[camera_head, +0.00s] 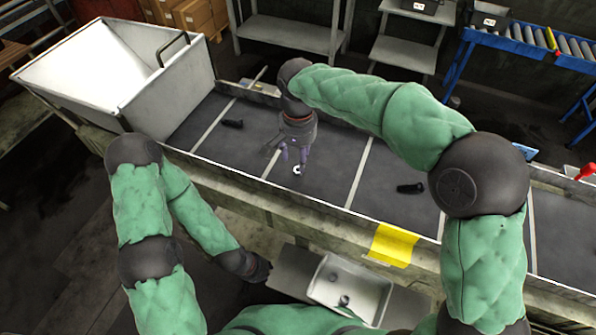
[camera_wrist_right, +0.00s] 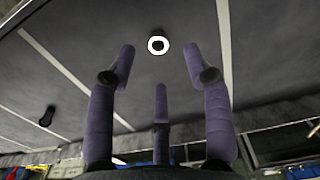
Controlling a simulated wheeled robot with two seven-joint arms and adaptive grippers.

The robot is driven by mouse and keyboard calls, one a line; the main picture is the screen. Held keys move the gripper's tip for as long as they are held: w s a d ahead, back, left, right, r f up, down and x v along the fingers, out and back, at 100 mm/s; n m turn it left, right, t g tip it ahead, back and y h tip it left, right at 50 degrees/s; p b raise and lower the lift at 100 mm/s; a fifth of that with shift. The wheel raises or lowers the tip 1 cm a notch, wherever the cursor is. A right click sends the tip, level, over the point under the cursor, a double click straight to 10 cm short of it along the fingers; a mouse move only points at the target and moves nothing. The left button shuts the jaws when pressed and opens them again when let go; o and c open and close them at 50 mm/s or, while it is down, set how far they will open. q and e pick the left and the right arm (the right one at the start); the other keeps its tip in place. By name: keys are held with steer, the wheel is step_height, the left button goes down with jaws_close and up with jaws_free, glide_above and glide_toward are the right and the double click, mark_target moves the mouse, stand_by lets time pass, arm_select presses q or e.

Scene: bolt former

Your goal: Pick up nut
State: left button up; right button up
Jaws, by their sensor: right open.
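The nut (camera_head: 297,170) is a small ring with a bright white top. It lies on the dark conveyor belt, just below my right gripper (camera_head: 293,155) in the head view. In the right wrist view the nut (camera_wrist_right: 158,45) lies ahead of the fingertips, between the two outer fingers and apart from them. My right gripper (camera_wrist_right: 158,72) is open, with its purple fingers spread and empty. My left gripper (camera_head: 258,270) is low in the head view, beside the front of the conveyor, and its fingers cannot be made out.
Dark bolts lie on the belt, one to the left (camera_head: 232,123) and one to the right (camera_head: 410,188). A white tray (camera_head: 377,290) with a few dark pieces stands below the conveyor's front edge. A large white hopper (camera_head: 120,70) stands at left. The belt around the nut is clear.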

mark_target(298, 171)
step_height(298, 171, down, 4)
steer(key=shift+w+d+f+b, duration=0.1)
steer(key=shift+f+b, duration=0.15)
steer(key=shift+b, duration=0.4)
jaws_close()
steer(key=shift+r, duration=0.1)
